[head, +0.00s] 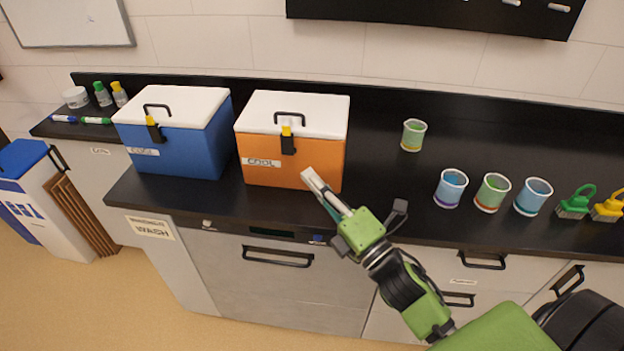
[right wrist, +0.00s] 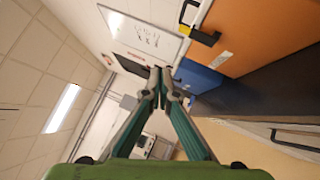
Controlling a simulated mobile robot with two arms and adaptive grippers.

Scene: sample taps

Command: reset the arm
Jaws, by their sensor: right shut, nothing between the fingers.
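My right arm comes in from the lower right of the head view. Its gripper (head: 312,180) is in front of the orange cool box (head: 270,176), near its lower right front. I cannot tell whether it touches the box. In the right wrist view the two fingers (right wrist: 160,72) meet at their tips, shut and empty. The orange box (right wrist: 258,38) fills the upper right there, with the blue box (right wrist: 197,76) beyond. My left gripper is not in view.
A blue cool box (head: 188,148) stands left of the orange one. A green cup (head: 413,135), several more cups (head: 492,193) and two brushes (head: 575,203) stand on the black counter (head: 380,160) to the right. Drawers with handles (head: 278,257) are below.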

